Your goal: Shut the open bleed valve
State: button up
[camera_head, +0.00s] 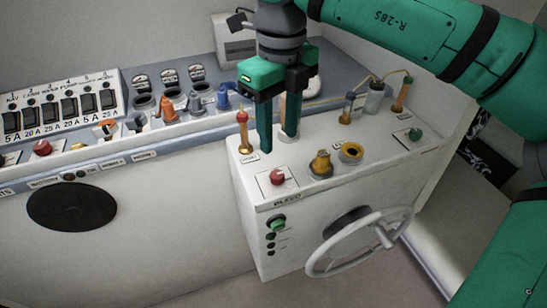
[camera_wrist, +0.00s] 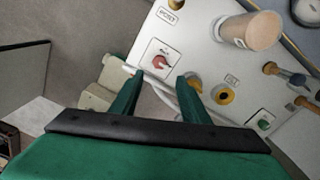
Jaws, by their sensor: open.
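The white cabinet (camera_head: 310,190) carries several knobs and fittings on its top. A red knob (camera_head: 277,177) sits on a pale plate at the front left; it also shows in the wrist view (camera_wrist: 160,62). A brass fitting (camera_head: 321,163) and a yellow ring-shaped fitting (camera_head: 351,152) stand right of it. A green knob (camera_head: 415,134) is at the right. A slim brass fitting with a red-orange top (camera_head: 242,130) stands at the left edge. I cannot read which is the bleed valve, or which is open. My gripper (camera_head: 278,143) is open and empty, fingers pointing down over the cabinet's rear left.
A pale wooden cylinder (camera_wrist: 255,30) stands upright near my gripper. Slim handled fittings (camera_head: 348,107) and a clear jar with a tube (camera_head: 375,98) stand at the back. A handwheel (camera_head: 358,241) juts from the cabinet front. A switch panel (camera_head: 60,107) is at the left.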

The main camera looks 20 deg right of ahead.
aim_at(277, 174)
notch_tip(277, 174, down, 11)
jog(key=shift+a+r, duration=0.1)
jog(key=shift+r, duration=0.05)
dwell(0.4)
grip_shut()
